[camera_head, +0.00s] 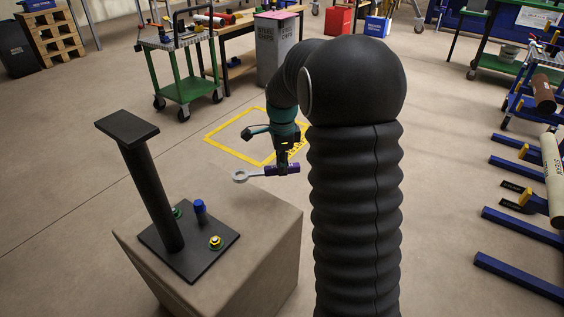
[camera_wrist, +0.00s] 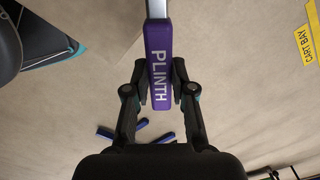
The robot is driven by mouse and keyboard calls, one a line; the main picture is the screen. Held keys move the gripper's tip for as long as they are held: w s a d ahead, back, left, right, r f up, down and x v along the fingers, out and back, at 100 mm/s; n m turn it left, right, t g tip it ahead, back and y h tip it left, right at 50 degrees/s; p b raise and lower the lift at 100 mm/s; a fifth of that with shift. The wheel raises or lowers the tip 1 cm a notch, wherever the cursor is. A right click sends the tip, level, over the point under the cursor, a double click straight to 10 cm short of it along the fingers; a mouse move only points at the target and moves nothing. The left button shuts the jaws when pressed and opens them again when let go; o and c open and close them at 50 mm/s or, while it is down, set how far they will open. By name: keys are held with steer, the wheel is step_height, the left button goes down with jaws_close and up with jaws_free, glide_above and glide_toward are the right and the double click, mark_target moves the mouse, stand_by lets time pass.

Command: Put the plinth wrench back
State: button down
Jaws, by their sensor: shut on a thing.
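The plinth wrench shows in the wrist view as a purple handle (camera_wrist: 160,66) lettered "PLINTH", with a grey metal shaft running out of the top edge. In the head view its grey ring end (camera_head: 240,176) points left and its purple handle (camera_head: 290,169) points right. My gripper (camera_wrist: 160,82) is shut on the handle, one finger on each side. In the head view my gripper (camera_head: 282,166) holds the wrench in the air, by the far right corner of the tan plinth (camera_head: 270,235). The ring end is apart from the bolts.
On the plinth stand a black post (camera_head: 150,190) on a plate, a blue-capped bolt (camera_head: 200,206) and a yellow-ringed bolt (camera_head: 216,242). Behind are a yellow floor outline (camera_head: 225,143) and a green cart (camera_head: 185,88). Blue floor rails (camera_head: 520,275) lie at right.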

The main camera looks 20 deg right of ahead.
step_height(320, 180, down, 7)
steer(key=b, duration=0.4)
steer(key=shift+f, duration=0.3)
stand_by(0.6)
steer(key=c, duration=1.3)
jaws_free()
steer(key=shift+c, duration=0.2)
steer(key=o, duration=0.6)
steer(key=shift+r+p, duration=2.65)
steer(key=shift+r, duration=0.9)
